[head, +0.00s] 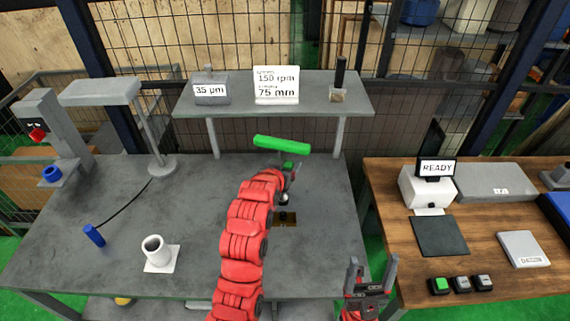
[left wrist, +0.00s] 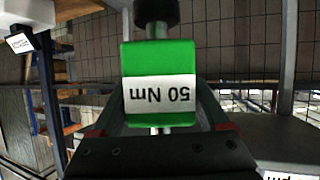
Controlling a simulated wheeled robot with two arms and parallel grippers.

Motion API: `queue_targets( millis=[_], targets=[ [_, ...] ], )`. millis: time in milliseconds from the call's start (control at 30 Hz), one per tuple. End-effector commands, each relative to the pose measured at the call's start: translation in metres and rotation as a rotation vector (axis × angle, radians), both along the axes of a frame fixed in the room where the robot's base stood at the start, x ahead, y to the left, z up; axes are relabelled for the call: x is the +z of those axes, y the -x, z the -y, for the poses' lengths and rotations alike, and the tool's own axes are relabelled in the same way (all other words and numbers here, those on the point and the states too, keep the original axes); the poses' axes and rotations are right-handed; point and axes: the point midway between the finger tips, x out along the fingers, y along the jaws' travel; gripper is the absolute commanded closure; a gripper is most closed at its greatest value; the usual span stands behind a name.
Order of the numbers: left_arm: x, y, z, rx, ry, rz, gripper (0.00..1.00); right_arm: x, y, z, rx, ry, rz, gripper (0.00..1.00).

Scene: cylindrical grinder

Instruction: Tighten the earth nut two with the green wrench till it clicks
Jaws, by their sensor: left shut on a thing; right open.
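My left gripper (head: 290,173) is shut on the green wrench, whose green block (left wrist: 160,83) shows an upside-down "50 Nm" label in the left wrist view. A black round part (left wrist: 156,12) sits beyond the block. In the head view a long green bar (head: 282,144) shows just beyond the gripper; I cannot tell how it joins the block. Below the gripper, a brass-coloured plate (head: 289,222) lies on the grey table, with a small grey rounded part above it. My left arm partly hides this spot, and no earth nut can be told apart. My right gripper (head: 371,282) is open and empty.
A shelf (head: 230,104) with labelled signs stands behind. A white holder with a cup (head: 160,254), a blue corded handle (head: 94,235) and a lamp stand are at left. A wooden bench (head: 390,240) with a READY display (head: 437,168) and buttons is at right.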

Motion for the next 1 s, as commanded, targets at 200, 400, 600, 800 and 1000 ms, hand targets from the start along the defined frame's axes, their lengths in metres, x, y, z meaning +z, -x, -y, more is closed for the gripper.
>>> queue_targets(
  millis=[200, 400, 600, 800, 1000],
  targets=[
    [-0.002, 0.000, 0.000, -0.002, -0.003, 0.004, 1.00, -0.011, 0.000, 0.000, 0.000, 0.000, 0.000, 0.27],
    [-0.021, 0.000, 0.000, -0.002, -0.003, 0.004, 1.00, -0.022, 0.000, 0.000, 0.000, 0.000, 0.000, 0.27],
    [-0.042, 0.000, 0.000, -0.002, -0.003, 0.004, 1.00, -0.035, 0.000, 0.000, 0.000, 0.000, 0.000, 0.27],
    [-0.053, 0.000, 0.000, -0.002, -0.003, 0.004, 1.00, -0.040, 0.000, 0.000, 0.000, 0.000, 0.000, 0.27],
    [-0.053, 0.000, 0.000, -0.002, -0.002, 0.005, 1.00, -0.040, 0.000, 0.000, 0.000, 0.000, 0.000, 0.27]
  ],
)
